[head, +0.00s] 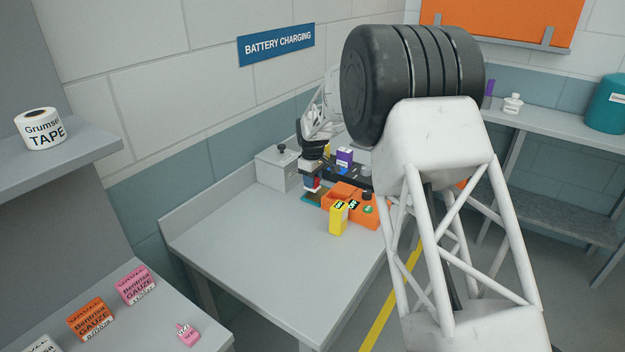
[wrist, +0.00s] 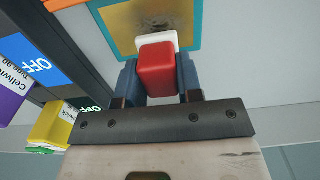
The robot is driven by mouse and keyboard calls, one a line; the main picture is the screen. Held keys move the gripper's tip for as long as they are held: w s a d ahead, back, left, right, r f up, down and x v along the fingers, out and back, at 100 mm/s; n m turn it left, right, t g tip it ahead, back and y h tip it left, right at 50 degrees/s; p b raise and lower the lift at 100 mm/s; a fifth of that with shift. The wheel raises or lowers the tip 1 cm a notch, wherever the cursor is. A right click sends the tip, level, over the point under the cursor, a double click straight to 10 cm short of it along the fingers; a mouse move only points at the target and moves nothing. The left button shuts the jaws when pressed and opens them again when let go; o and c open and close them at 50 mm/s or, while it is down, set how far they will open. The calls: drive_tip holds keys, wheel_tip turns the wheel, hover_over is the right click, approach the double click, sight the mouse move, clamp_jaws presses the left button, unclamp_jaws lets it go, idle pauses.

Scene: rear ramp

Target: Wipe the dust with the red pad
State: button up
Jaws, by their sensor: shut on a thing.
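The red pad (wrist: 157,70) is a red block with a white layer at its far end. My gripper (wrist: 160,82) is shut on it, with a blue finger on each side. The dust (wrist: 150,17) is a brownish smudge inside a teal-edged square (wrist: 106,27), just beyond the pad in the wrist view. The pad's white end overlaps the near part of the smudge; I cannot tell whether it touches. In the head view, my gripper (head: 311,183) points down over the teal square (head: 313,197) on the grey bench, and the pad is small and partly hidden.
A purple box (head: 344,157) and a grey box (head: 277,170) are behind. The bench's front left (head: 245,245) is clear. My arm hides the bench's right side.

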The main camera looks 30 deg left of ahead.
drive_tip(key=shift+f, duration=0.9)
idle(0.4)
drive_tip(key=shift+d, duration=0.15)
drive_tip(key=shift+d+r, duration=0.1)
drive_tip(key=shift+d, duration=1.8)
drive_tip(key=shift+a, duration=0.1)
drive_tip(key=shift+a+f, duration=0.2)
drive_tip(key=shift+a, duration=0.7)
drive_tip(key=shift+a+f, duration=0.2)
drive_tip(key=shift+a, duration=0.8)
drive_tip(key=shift+c, duration=0.3)
